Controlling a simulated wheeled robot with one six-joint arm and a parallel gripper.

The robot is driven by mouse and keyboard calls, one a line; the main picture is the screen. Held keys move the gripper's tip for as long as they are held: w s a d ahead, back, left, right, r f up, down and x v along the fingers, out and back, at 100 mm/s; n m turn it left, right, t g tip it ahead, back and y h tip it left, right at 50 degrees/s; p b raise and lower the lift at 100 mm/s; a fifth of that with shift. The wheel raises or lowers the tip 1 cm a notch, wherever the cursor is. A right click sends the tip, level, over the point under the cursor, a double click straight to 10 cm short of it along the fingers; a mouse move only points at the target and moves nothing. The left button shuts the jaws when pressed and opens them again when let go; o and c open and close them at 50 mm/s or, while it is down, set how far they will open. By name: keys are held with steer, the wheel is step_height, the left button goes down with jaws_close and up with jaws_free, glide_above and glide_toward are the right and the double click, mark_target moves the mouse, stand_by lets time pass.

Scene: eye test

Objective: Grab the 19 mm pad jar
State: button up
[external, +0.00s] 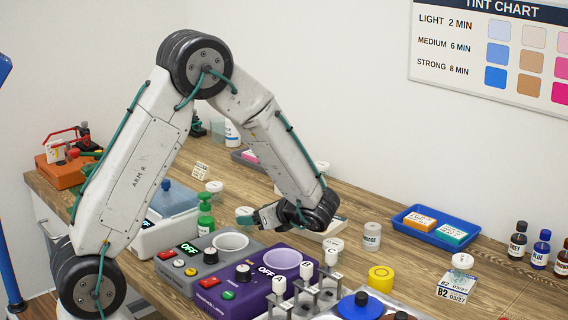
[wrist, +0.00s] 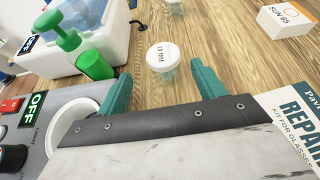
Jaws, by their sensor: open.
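A small jar (wrist: 163,55) with a round white lid shows ahead of my gripper in the wrist view. Its lid carries a label ending in "MM"; the digits look like 13 or 19, and I cannot tell which. My gripper (wrist: 162,82) is open, its two teal fingers on either side of the line to the jar and apart from it. The jar sits near the fingertips, with nothing held. In the external view my gripper (external: 250,215) is low over the table and points left. A pale lid (external: 243,211) shows at its fingertips, partly hidden.
A green pump bottle (wrist: 82,52) stands left of the jar, beside a white tub (wrist: 105,22). A box marked SUN 65 (wrist: 287,18) lies ahead right; a repair kit box (wrist: 296,118) is close on the right. Grey and purple warmers (external: 262,284) stand in front.

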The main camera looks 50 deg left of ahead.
mark_target(241, 213)
steer(key=shift+w+f+m, duration=0.25)
steer(key=shift+f+m, duration=0.05)
steer(key=shift+f, duration=0.05)
steer(key=shift+a+f, duration=0.15)
steer(key=x, duration=0.5)
steer(key=r+x, duration=0.1)
steer(key=x, duration=0.1)
steer(key=shift+a, duration=0.4)
steer(key=c, duration=1.1)
